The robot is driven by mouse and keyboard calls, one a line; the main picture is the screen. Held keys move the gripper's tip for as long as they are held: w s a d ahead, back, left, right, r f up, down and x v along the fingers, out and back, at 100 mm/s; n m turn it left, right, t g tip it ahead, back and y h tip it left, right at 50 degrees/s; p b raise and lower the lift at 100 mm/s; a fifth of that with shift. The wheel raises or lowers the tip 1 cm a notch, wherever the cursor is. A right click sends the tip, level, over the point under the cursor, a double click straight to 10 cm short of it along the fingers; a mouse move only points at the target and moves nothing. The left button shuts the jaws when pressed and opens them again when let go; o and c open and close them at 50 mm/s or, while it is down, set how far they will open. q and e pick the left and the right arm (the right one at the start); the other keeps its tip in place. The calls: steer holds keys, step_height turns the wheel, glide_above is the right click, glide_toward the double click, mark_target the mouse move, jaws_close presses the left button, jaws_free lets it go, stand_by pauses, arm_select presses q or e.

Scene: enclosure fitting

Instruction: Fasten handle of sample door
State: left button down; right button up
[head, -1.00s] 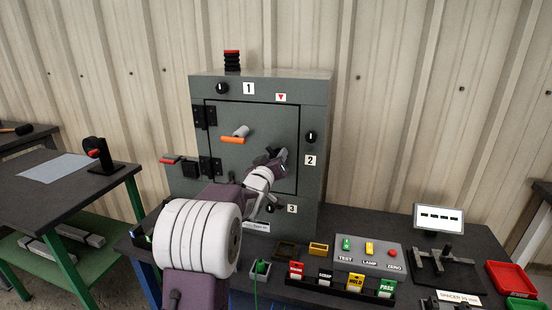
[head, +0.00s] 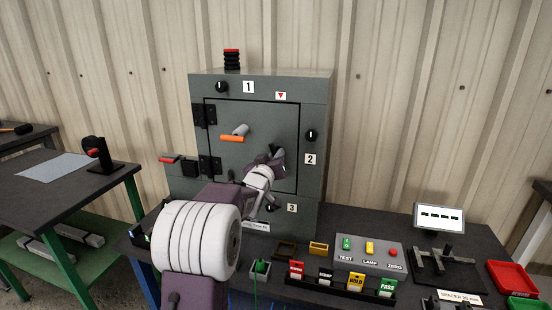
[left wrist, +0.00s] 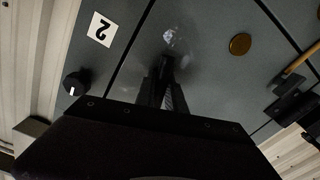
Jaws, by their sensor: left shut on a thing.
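The sample door (head: 230,175) is a grey panel on the front of the grey cabinet and sits flush in its frame. My left gripper (head: 277,157) is at the right part of the door. It is shut on a small grey part there, which looks like the door handle; the fingers and wrist hide most of it. In the left wrist view the fingers (left wrist: 166,72) come together close to the door face, and the held part is dark and hard to make out. My right gripper is not in view.
An orange bar (head: 232,139) with a grey cylinder sticks out from the door's left half. Black knobs sit by labels 1, 2 (head: 310,159) and 3. A button box (head: 370,254) and labelled blocks stand on the bench in front. A brass disc (left wrist: 240,44) shows in the wrist view.

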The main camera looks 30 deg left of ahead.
arm_select(q)
steer(key=m+b, duration=0.2)
steer(key=m, duration=0.1)
steer(key=shift+m, duration=0.4)
steer(key=shift+m+b, duration=0.45)
steer(key=shift+m, duration=0.65)
steer(key=c, duration=1.4)
jaws_free()
steer(key=v, duration=0.9)
steer(key=shift+p, duration=0.3)
